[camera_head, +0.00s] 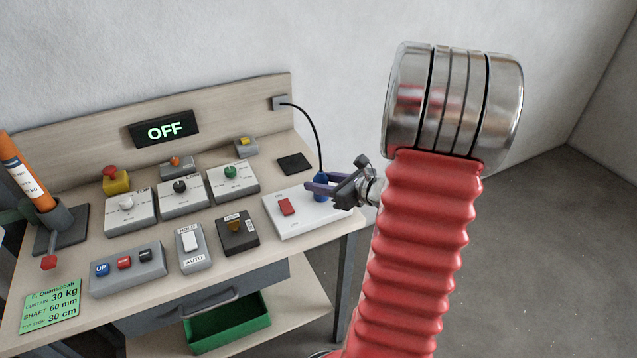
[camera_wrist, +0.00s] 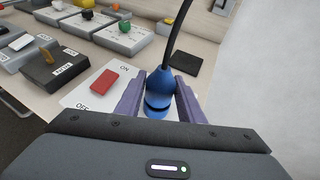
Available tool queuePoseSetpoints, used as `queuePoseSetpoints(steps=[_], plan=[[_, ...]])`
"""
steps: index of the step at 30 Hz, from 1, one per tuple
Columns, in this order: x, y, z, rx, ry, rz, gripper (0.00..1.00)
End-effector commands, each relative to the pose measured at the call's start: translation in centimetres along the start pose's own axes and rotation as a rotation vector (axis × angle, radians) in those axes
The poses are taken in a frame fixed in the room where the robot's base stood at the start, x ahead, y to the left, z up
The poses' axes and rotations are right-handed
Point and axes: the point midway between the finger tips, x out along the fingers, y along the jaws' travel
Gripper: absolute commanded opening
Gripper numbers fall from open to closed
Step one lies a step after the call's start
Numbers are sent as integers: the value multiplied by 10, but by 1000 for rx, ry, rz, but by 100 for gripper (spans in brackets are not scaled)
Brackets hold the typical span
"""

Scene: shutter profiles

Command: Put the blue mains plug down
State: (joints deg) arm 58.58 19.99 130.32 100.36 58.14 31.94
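The blue mains plug (camera_wrist: 158,90) is upright between the two purple fingers of my gripper (camera_wrist: 158,100) in the wrist view. A black cable rises from its top. In the head view the plug (camera_head: 321,183) is over the right part of the white switch panel (camera_head: 283,222), with my gripper (camera_head: 318,187) around it from the right. The fingers appear close against its sides, but contact is not clear. The panel has a red rocker switch (camera_head: 286,207), marked ON and OFF in the wrist view. The plug's lower end is partly hidden, so I cannot tell whether it is seated.
The cable (camera_head: 314,128) runs to a grey wall box (camera_head: 280,103) on the backboard. A black square pad (camera_head: 294,162) lies clear behind the panel. Control boxes with knobs and buttons fill the bench to the left. A display (camera_head: 164,130) reads OFF.

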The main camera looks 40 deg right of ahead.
Motion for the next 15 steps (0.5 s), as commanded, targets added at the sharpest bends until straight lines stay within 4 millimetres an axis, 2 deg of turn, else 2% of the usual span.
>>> queuePoseSetpoints(steps=[6,15], plan=[[0,0,0,0,0,0,50],[0,0,2,0,0,0,50]])
